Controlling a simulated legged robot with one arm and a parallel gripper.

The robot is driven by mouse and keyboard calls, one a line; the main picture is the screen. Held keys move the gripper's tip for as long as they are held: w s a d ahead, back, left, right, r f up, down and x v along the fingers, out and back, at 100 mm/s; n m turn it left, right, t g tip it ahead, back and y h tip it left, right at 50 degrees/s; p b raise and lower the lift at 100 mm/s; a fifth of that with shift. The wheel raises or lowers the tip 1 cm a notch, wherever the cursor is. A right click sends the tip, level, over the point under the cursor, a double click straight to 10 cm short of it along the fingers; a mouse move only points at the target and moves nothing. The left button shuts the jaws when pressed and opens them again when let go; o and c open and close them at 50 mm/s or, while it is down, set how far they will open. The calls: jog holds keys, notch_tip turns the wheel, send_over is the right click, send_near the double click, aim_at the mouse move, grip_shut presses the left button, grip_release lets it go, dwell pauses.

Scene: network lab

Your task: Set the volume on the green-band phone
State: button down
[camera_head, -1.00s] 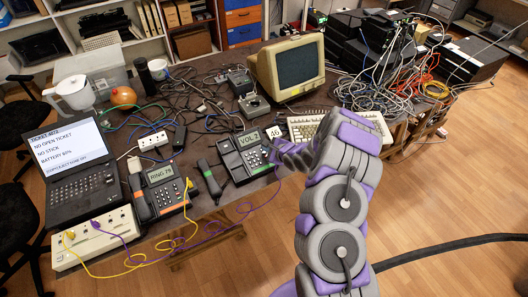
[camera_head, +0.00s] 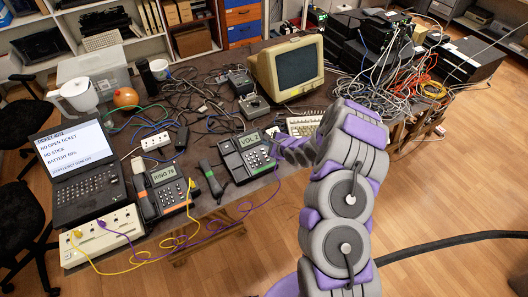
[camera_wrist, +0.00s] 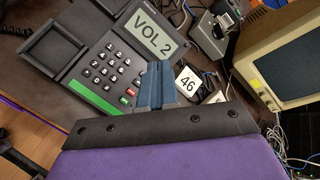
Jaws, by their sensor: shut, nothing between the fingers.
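The green-band phone (camera_head: 232,160) is a dark desk phone near the front edge of the table. Its display (camera_wrist: 150,30) reads VOL 2 in the wrist view. The green band (camera_wrist: 95,97) runs along the edge below its keypad (camera_wrist: 112,72), which has a green and a red key at its lower right. Its cradle looks empty, and a dark handset (camera_head: 211,179) lies to its left. My gripper (camera_wrist: 154,84) is shut and empty, with its blue fingertips over the phone's right side by the keypad. I cannot tell whether they touch it.
A second phone (camera_head: 168,192) with an orange band reads RING 79, left of the handset. Yellow and purple cables cross the front edge.

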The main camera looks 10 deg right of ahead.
notch_tip(320, 180, up, 3)
jog(key=shift+f+p, duration=0.1)
jog(key=shift+p, duration=0.9)
dwell(2.2)
